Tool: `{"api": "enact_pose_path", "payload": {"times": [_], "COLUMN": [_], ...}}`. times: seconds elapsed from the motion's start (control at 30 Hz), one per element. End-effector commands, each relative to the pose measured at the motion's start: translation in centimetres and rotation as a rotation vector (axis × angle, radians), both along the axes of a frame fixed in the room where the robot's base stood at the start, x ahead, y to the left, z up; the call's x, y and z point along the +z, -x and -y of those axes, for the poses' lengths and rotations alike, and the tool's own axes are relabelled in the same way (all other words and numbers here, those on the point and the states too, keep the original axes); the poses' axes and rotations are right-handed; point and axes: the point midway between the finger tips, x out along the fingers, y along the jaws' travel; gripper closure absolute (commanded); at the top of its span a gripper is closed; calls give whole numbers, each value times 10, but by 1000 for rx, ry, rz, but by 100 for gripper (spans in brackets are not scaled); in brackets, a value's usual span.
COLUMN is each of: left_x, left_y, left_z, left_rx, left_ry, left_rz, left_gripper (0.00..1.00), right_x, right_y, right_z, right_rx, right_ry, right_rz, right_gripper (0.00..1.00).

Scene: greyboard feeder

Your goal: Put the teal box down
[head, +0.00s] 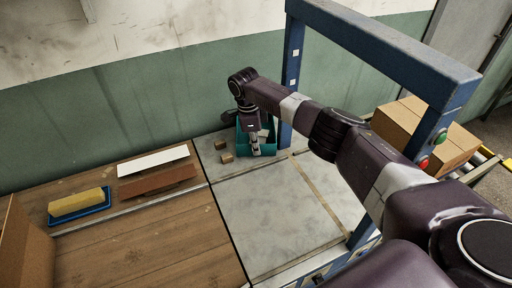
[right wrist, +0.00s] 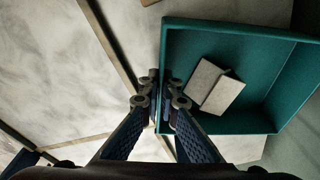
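The teal box (head: 271,146) is an open-topped tray near the back of the grey table, beside the blue frame's left post. In the right wrist view, the teal box (right wrist: 250,45) holds a pale grey-beige block (right wrist: 214,87). My right gripper (head: 255,149) reaches down at the box's near side. In the right wrist view, my right gripper (right wrist: 160,82) has one finger on each side of the box's wall and looks closed on it. I cannot tell whether the box's underside touches the table. My left gripper is not in view.
Small brown cubes (head: 227,157) sit left of the box. A blue frame (head: 290,85) spans the grey table (head: 270,215), whose front is clear. Cartons (head: 415,125) stand at right. A wooden table (head: 150,245) at left holds boards and a blue tray (head: 80,213).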

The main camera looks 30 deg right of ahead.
Motion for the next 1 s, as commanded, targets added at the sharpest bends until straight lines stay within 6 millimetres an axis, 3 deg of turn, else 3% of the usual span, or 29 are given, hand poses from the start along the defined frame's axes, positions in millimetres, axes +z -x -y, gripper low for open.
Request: {"api": "enact_pose_path", "payload": {"times": [0.37, 0.57, 0.87, 1.0], "left_x": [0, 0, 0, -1], "left_y": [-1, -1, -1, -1], "left_z": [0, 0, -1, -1], "left_rx": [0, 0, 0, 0], "left_ry": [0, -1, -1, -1], "left_rz": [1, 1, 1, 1], "left_gripper": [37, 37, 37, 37], "right_x": [-4, -4, -2, 10], "right_y": [-1, 0, 0, -2], "right_z": [0, 0, 0, -2], "right_rx": [0, 1, 0, 0], "right_ry": [0, 0, 0, -1], "right_rz": [2, 0, 1, 4], "right_gripper": [100, 78, 78, 78]}}
